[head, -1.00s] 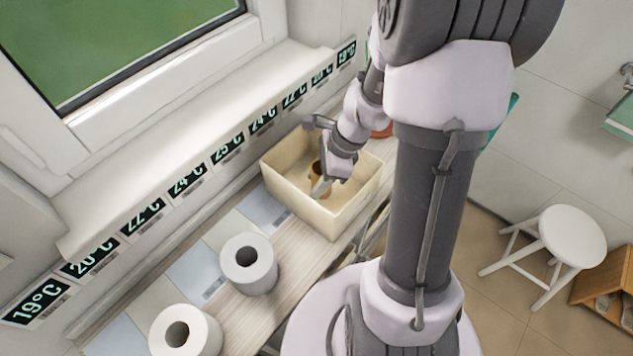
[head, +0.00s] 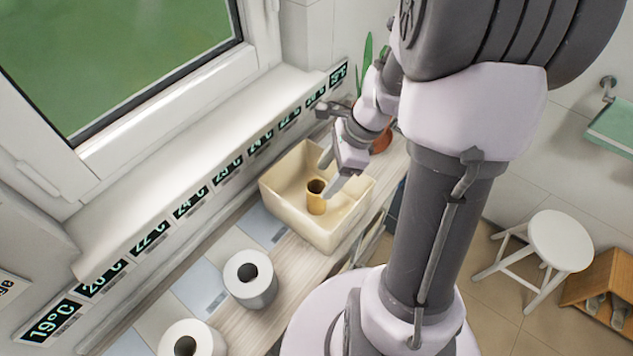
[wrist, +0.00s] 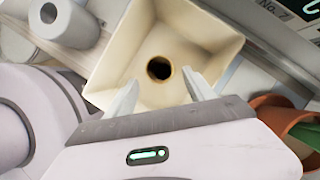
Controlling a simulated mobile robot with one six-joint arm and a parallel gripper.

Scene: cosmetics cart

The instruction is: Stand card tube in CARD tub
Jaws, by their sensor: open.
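The brown card tube (head: 316,197) stands upright inside a cream square tub (head: 335,236), near its middle. In the wrist view the tube (wrist: 160,69) shows its dark open end between and beyond my fingertips, inside the tub (wrist: 217,31). My gripper (head: 335,175) is open and empty, above the tub and apart from the tube. It also shows in the wrist view (wrist: 163,92) with its fingers spread wide. No lettering on the tub can be read.
Two white paper rolls (head: 250,279) (head: 192,340) stand on the wooden shelf left of the tub. Temperature displays (head: 190,204) line the window ledge behind. A potted plant (head: 382,138) stands beyond the tub. A white stool (head: 560,240) is on the floor at right.

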